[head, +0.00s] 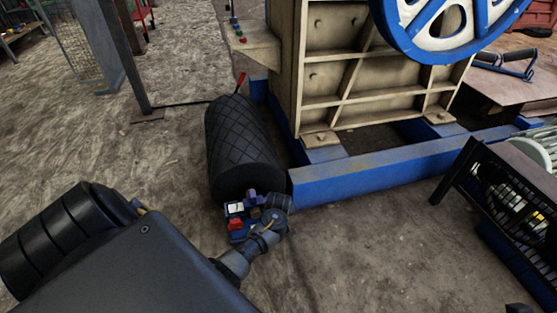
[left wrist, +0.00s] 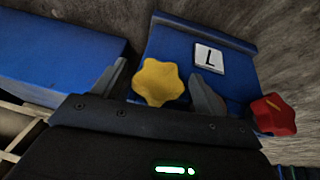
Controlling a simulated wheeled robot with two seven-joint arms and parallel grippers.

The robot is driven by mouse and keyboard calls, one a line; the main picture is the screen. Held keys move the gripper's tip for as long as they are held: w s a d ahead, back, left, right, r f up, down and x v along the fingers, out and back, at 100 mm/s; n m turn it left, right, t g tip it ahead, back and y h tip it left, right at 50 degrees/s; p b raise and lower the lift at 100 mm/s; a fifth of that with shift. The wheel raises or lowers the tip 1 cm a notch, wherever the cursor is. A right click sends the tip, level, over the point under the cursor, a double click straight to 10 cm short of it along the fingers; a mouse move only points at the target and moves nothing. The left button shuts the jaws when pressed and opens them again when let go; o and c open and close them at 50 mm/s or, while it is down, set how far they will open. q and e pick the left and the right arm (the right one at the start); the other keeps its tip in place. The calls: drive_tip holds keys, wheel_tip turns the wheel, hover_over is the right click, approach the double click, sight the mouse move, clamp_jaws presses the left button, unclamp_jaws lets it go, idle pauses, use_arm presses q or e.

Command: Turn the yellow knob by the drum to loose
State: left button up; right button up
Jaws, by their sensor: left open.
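The yellow knob (left wrist: 158,83) shows in the left wrist view, a lobed knob on a blue bracket (left wrist: 172,45) with a white plate marked L (left wrist: 209,58). My left gripper (left wrist: 160,70) is open, with one finger on each side of the yellow knob. I cannot tell whether the fingers touch it. No pointer mark shows on the knob. In the head view my left gripper (head: 258,204) is at the near end of the black drum (head: 240,140), and the yellow knob is hidden there. My right gripper is not in view.
A red knob (left wrist: 274,114) sits on the bracket's right side; it also shows in the head view (head: 235,224). A blue frame beam (head: 370,178) runs right from the drum, under the beige crusher body (head: 385,90). A black guard (head: 510,200) stands at right. Floor is open before the beam.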

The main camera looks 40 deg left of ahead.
use_arm(q)
drive_tip(key=shift+f, duration=0.1)
drive_tip(key=shift+c, duration=0.3)
drive_tip(key=c, duration=0.9)
drive_tip(key=shift+s, duration=0.1)
